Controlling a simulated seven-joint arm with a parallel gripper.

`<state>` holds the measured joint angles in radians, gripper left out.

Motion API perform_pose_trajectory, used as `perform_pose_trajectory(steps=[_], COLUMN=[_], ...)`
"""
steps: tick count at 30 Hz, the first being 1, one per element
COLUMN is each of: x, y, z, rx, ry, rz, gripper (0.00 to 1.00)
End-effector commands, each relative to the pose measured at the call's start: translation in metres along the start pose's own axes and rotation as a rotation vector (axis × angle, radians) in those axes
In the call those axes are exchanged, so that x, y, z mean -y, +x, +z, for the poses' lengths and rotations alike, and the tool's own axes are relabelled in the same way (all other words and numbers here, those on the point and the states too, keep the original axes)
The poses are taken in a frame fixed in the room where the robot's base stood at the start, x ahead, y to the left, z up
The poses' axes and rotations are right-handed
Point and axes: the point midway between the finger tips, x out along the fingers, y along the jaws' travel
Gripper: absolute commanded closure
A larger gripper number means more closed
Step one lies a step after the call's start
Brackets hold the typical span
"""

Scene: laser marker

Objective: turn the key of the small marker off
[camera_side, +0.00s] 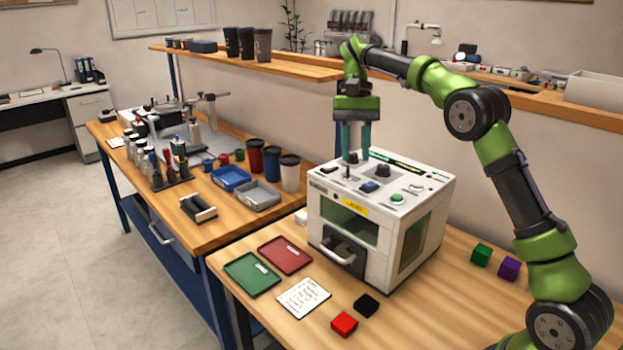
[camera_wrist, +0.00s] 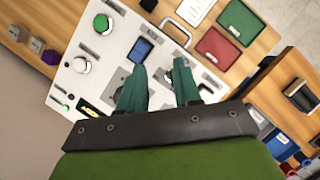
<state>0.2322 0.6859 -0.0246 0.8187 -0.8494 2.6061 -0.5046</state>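The small marker is a white box (camera_side: 350,222) with a front door and a control panel on top. It also shows from above in the wrist view (camera_wrist: 112,50). My gripper (camera_side: 355,153) points down over the panel's back left part; its two teal fingers are apart. In the wrist view my gripper (camera_wrist: 160,68) shows a gap between the fingertips. A larger black knob (camera_side: 382,171) stands just right of the fingers.
Green (camera_side: 252,273) and red (camera_side: 285,255) trays lie left of the box. Coloured blocks lie on the table, including a red one (camera_side: 344,323).

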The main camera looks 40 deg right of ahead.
Motion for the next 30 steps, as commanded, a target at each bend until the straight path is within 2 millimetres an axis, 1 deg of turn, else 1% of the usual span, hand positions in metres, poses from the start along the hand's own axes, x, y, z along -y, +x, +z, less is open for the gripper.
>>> perform_pose_trajectory(steps=[8,21,25,30], x=[-0.020,-0.064,-0.073,-0.079], y=[0.008,0.026,0.030,0.033], z=[0.029,0.091,0.104,0.111], rx=[-0.002,-0.003,-0.003,-0.002], ry=[0.002,0.002,0.002,0.002], rz=[-0.006,-0.006,-0.006,-0.005], gripper=[0.67,0.67,0.67,0.67])
